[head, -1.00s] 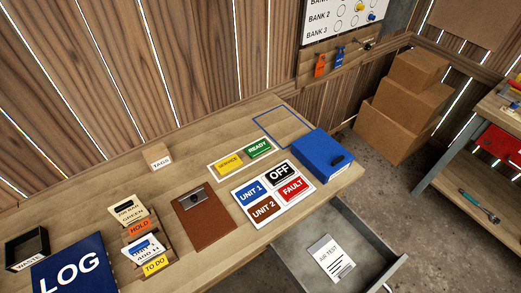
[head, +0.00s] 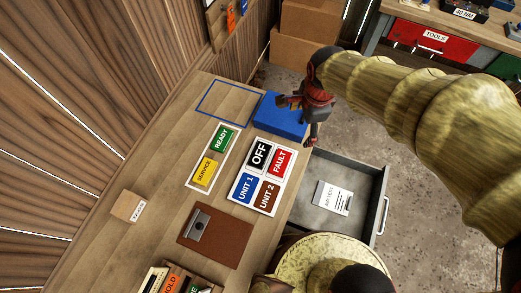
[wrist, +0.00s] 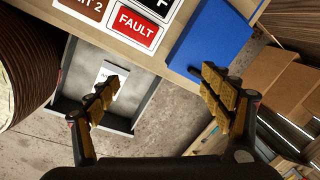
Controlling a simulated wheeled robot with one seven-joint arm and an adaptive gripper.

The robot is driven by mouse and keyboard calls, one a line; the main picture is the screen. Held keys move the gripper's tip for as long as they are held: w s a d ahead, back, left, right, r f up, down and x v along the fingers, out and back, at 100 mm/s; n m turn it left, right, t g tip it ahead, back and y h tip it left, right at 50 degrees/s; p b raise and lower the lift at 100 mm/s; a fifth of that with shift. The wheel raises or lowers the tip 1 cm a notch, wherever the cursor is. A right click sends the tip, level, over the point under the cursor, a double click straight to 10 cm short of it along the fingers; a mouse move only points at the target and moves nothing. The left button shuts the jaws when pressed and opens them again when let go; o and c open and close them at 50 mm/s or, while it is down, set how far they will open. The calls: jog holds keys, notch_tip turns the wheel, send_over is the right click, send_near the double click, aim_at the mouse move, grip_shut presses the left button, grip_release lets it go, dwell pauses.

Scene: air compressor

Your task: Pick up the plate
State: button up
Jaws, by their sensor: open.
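Several coloured sign plates lie on the bench: OFF (head: 259,154), FAULT (head: 280,163), UNIT 1 (head: 244,188) and UNIT 2 (head: 267,195) on a white-framed board, and READY (head: 223,139) and SERVICE (head: 205,172) on a second board. I cannot tell which one the task means. In the wrist view, the FAULT plate (wrist: 138,26) shows whole at the top, and the others are cut off or out of view. My gripper (head: 298,122) is open and empty above the bench's front edge, beside the blue box. Its two fingers (wrist: 160,76) are apart, touching no plate.
A blue box (head: 278,115) stands by an empty blue outline (head: 226,101). The open drawer (head: 349,224) holds an AIR TEST card (head: 333,198). A brown clipboard (head: 222,240) and TAGS box (head: 128,207) lie nearer. Cardboard boxes (head: 308,20) stand behind.

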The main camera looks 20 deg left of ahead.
aim_at(260, 154)
jog(key=o, duration=0.3)
jog(key=a+f+m, duration=0.1)
jog(key=a+f, duration=0.1)
jog(key=s+a+f+m+g+p, duration=0.1)
jog(key=a+f, duration=0.1)
jog(key=a, duration=0.1)
jog(key=a+f+m+p, duration=0.1)
jog(key=a+f+m, duration=0.1)
jog(key=a+f, duration=0.1)
jog(key=shift+s+a+h, duration=0.15)
jog(key=shift+s+h, duration=0.15)
jog(key=shift+s, duration=0.05)
jog(key=shift+o, duration=0.2)
jog(key=a+f, duration=0.1)
jog(key=s+a+f+m, duration=0.1)
jog(key=a+f+m+p, duration=0.1)
jog(key=f, duration=0.1)
jog(key=shift+s+g, duration=0.4)
notch_tip(260, 154, down, 3)
jog(key=shift+s+r+m, duration=0.1)
jog(key=shift+r+m, duration=0.1)
jog(key=shift+m, duration=0.1)
notch_tip(260, 154, down, 6)
jog(key=shift+a+r+b, duration=0.15)
jog(key=shift+b, duration=0.7)
jog(key=shift+r, duration=0.1)
jog(key=shift+c, duration=1.2)
jog(key=c, duration=1.1)
jog(key=shift+r, duration=0.1)
jog(key=shift+c, duration=0.4)
